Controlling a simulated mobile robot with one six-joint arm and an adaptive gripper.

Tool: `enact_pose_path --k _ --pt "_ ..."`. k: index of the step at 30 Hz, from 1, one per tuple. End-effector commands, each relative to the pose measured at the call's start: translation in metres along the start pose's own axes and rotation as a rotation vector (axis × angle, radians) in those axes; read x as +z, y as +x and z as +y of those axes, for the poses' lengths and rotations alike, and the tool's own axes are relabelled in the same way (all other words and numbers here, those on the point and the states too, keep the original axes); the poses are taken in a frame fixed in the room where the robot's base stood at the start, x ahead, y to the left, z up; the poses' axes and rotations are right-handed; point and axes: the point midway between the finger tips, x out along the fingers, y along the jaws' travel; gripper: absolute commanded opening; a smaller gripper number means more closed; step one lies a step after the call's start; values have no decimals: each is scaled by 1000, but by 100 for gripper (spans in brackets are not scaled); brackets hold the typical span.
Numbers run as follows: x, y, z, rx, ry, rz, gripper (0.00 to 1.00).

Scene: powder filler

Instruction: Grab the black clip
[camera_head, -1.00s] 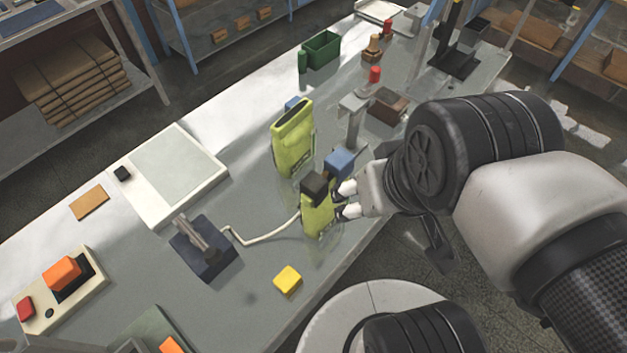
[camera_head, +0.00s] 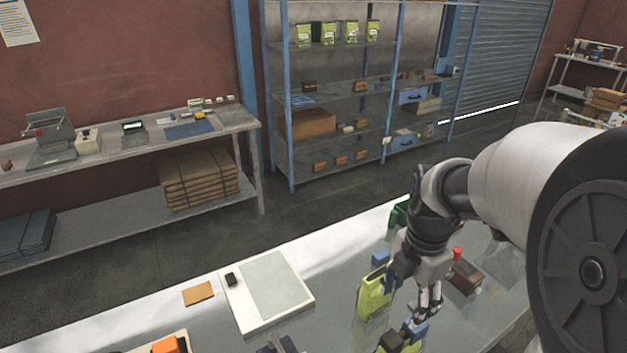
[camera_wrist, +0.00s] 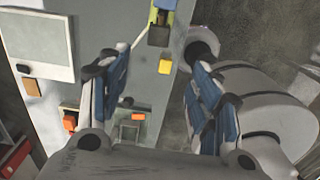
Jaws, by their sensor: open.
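The black clip (camera_head: 391,341) sits on the top of a short green pouch (camera_head: 404,348) at the bottom edge of the head view, beside a blue block (camera_head: 415,330). In the wrist view the black clip (camera_wrist: 159,36) is near the top, beyond and between my spread fingers. My gripper (camera_head: 429,312) points down in the head view, just above and right of the clip and blue block. In the wrist view my gripper (camera_wrist: 155,72) is open with nothing between its blue-padded fingers. The pouch's lower part is cut off in the head view.
A taller green pouch (camera_head: 373,298) stands just behind. A brown box (camera_head: 464,278) and red-topped item (camera_head: 457,254) lie to the right. A white plate (camera_head: 298,272) with a small black block (camera_head: 230,280) lies left. A yellow block (camera_wrist: 165,67) shows in the wrist view.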

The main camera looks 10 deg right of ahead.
Motion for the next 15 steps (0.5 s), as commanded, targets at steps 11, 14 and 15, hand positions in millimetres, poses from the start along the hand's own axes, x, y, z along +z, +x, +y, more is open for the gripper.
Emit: enact_pose_path --k 11,14,15 --pt "5 50 0 -17 -83 13 58" --pt "4 72 0 -17 -82 13 58" --pt "4 81 0 -17 -82 13 58"
